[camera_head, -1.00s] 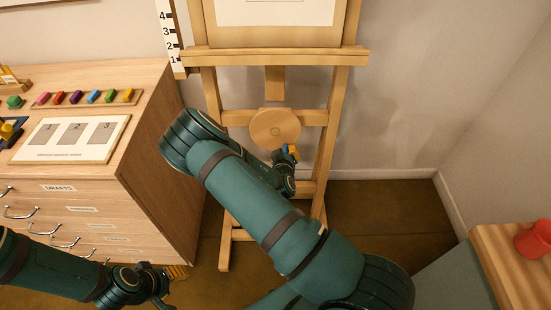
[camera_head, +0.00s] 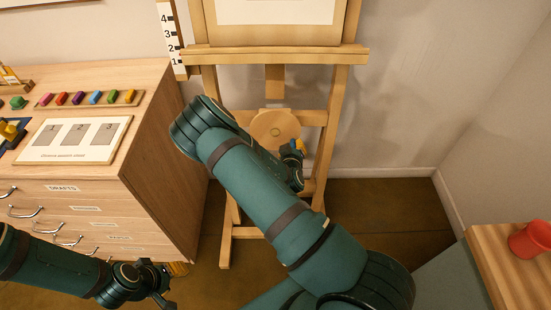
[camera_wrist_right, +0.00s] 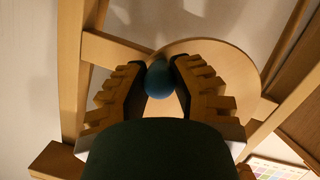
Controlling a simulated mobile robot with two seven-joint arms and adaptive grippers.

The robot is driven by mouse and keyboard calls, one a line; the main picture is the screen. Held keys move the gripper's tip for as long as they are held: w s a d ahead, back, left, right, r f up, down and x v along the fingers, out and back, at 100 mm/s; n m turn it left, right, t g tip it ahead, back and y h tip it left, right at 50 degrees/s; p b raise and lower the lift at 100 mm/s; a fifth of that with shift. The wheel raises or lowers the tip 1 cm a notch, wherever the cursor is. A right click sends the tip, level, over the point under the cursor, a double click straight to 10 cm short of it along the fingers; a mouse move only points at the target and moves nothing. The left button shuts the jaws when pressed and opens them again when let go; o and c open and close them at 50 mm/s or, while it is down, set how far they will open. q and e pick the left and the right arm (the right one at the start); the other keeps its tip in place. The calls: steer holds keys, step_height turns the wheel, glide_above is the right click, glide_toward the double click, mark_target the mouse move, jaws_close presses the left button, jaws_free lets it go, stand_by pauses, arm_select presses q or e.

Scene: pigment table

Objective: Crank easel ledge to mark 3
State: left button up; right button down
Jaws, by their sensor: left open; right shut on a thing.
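The wooden easel ledge (camera_head: 275,56) runs across the easel beneath a framed sheet. A white scale (camera_head: 171,33) marked 1 to 4 stands at its left end; the ledge end lies by the low marks, around 1 to 2. The round wooden crank disc (camera_head: 275,128) is below the ledge and also shows in the right wrist view (camera_wrist_right: 225,75). My right gripper (camera_head: 297,147) is at the disc's lower right, shut on the blue crank knob (camera_wrist_right: 159,82), which sits between its fingers. My left gripper (camera_head: 155,288) is open and empty at lower left.
A wooden drawer cabinet (camera_head: 160,170) stands left of the easel, with a row of coloured blocks (camera_head: 90,98) and a numbered board (camera_head: 75,139) on top. A red container (camera_head: 531,240) is on a wooden surface at right. Floor right of the easel is clear.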

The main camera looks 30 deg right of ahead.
mark_target(297, 134)
steer(key=shift+d+r+p, duration=0.2)
steer(key=shift+r+p, duration=0.2)
steer(key=shift+r, duration=0.1)
steer(key=shift+d+r+p, duration=0.15)
steer(key=shift+r+p, duration=0.2)
steer(key=shift+r, duration=0.15)
steer(key=shift+d+r+p, duration=0.2)
steer(key=shift+r+p, duration=0.2)
steer(key=shift+r, duration=0.35)
steer(key=shift+a+f, duration=0.1)
